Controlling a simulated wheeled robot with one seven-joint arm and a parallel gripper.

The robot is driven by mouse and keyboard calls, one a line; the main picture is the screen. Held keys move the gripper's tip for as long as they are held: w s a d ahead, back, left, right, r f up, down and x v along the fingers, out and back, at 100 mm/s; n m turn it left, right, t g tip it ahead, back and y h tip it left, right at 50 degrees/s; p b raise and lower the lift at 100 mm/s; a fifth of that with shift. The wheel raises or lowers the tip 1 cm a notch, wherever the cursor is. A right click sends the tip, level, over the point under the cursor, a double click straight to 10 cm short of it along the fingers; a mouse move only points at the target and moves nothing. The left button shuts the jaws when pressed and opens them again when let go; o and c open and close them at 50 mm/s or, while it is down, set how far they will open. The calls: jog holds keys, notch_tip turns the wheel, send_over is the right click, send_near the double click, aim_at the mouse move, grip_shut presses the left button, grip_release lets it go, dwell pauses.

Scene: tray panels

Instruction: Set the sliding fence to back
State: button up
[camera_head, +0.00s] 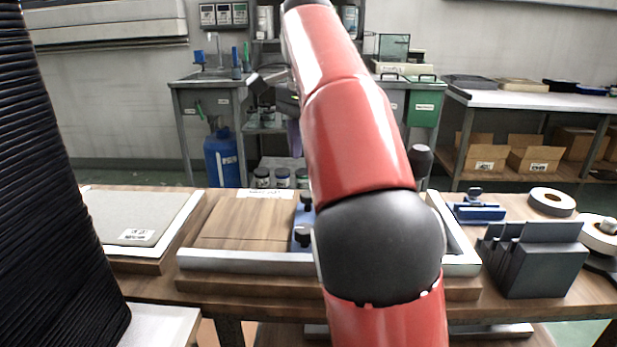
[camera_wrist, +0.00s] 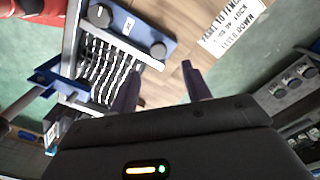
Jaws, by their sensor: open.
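The sliding fence is a blue plate (camera_head: 302,226) with two dark knobs, lying across the wooden tray panel (camera_head: 235,222). In the wrist view the blue plate (camera_wrist: 128,25) shows a knob near each end and a small white label, with a black-and-white striped surface beside it. My gripper (camera_wrist: 160,72) is open and empty. Its dark fingers are apart near the plate's back-end knob; I see no contact. In the head view my red arm hides most of my gripper and the panel right of the fence.
A metal rail (camera_head: 245,262) runs along the panel's front edge. A blue clamp-like tool (camera_head: 477,212), a dark slotted block (camera_head: 530,262) and tape rolls (camera_head: 552,202) stand at right. A grey-topped tray (camera_head: 140,218) lies at left. The panel's wooden left part is clear.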

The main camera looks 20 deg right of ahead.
notch_tip(320, 180, down, 8)
jog(key=shift+s+r+b, duration=0.15)
jog(key=shift+r+b, duration=0.1)
jog(key=shift+b, duration=0.75)
jog(key=shift+c, duration=0.2)
grip_shut()
